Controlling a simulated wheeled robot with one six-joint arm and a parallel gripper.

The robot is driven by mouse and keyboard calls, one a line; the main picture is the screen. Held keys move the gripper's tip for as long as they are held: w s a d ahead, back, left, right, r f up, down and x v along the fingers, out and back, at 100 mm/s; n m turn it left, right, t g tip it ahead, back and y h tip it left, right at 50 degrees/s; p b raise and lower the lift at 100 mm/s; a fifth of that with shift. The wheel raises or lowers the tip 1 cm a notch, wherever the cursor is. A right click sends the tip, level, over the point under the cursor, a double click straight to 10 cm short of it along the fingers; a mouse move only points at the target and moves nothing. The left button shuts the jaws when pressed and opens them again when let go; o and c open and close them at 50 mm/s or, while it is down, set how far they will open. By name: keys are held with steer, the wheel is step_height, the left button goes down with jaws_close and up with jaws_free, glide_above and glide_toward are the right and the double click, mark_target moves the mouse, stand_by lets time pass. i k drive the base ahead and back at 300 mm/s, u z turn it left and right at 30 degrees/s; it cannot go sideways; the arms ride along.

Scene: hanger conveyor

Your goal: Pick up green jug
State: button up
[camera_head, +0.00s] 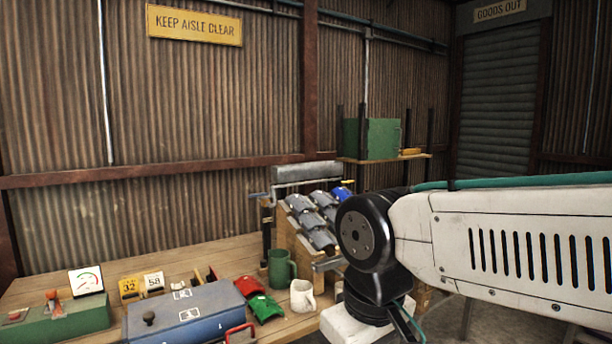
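The green jug (281,269) stands upright on the wooden bench (235,262), with its handle toward the right. A cream mug (303,296) stands just in front of it and to its right. My arm reaches in from the right, and its black joint is to the right of the jug. My gripper cannot be made out in this view. Nothing is seen touching the jug.
A wooden rack (292,236) of grey curved pieces stands behind the jug. Red and green curved pieces (262,303) and a blue box (187,311) lie to its left. A green control box (62,320) is at far left.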

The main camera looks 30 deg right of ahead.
mark_target(279, 262)
steer(key=z, duration=0.4)
steer(key=i, duration=1.3)
steer(key=z, duration=0.2)
